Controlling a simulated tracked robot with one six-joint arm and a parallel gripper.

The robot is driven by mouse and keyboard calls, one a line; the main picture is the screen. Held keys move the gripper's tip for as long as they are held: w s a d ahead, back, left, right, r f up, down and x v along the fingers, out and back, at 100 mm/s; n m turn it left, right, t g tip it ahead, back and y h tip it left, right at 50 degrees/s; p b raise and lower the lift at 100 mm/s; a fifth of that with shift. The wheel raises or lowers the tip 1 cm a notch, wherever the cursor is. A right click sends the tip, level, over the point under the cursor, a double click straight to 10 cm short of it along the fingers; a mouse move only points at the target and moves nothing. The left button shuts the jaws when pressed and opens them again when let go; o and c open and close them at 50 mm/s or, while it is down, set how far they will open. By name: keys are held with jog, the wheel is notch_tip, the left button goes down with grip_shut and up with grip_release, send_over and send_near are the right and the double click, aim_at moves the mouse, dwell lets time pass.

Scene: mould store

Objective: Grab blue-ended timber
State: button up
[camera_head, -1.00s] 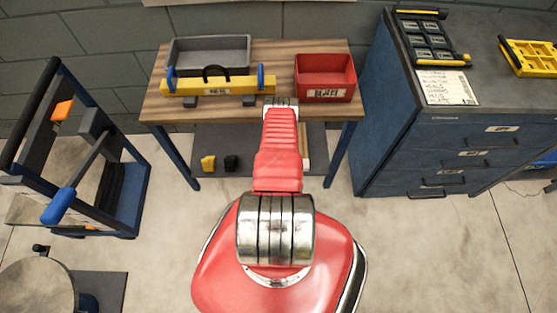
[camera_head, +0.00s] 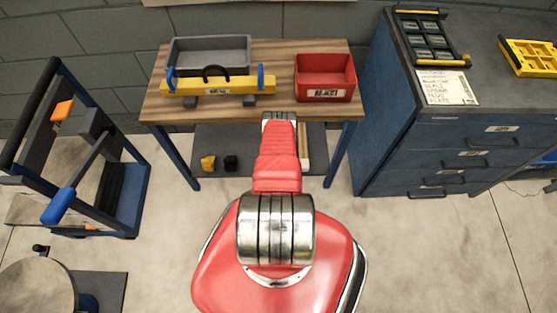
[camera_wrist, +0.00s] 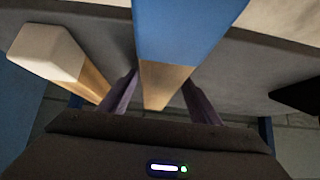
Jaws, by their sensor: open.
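The blue-ended timber (camera_wrist: 188,38) fills the upper middle of the wrist view, with its blue end close to the camera and bare wood (camera_wrist: 165,85) beyond. My gripper (camera_wrist: 160,82) is open, with one dark finger on each side of this timber; I cannot tell whether either touches it. A white-ended timber (camera_wrist: 48,52) lies to the left, outside the fingers. In the head view my arm hides the blue-ended timber and my fingers; a pale timber (camera_head: 304,145) shows just right of the arm, under the table.
The wooden table (camera_head: 285,75) stands above the low dark shelf (camera_head: 215,140). On the table are a grey tray (camera_head: 210,57), a yellow bar with blue ends (camera_head: 215,88) and a red bin (camera_head: 325,80). Yellow (camera_head: 208,162) and black (camera_head: 231,163) blocks sit below. A blue cabinet (camera_head: 440,150) stands right.

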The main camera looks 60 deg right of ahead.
jog(key=shift+c, duration=0.3)
jog(key=c, duration=1.3)
jog(key=shift+r, duration=0.1)
jog(key=shift+r, duration=4.9)
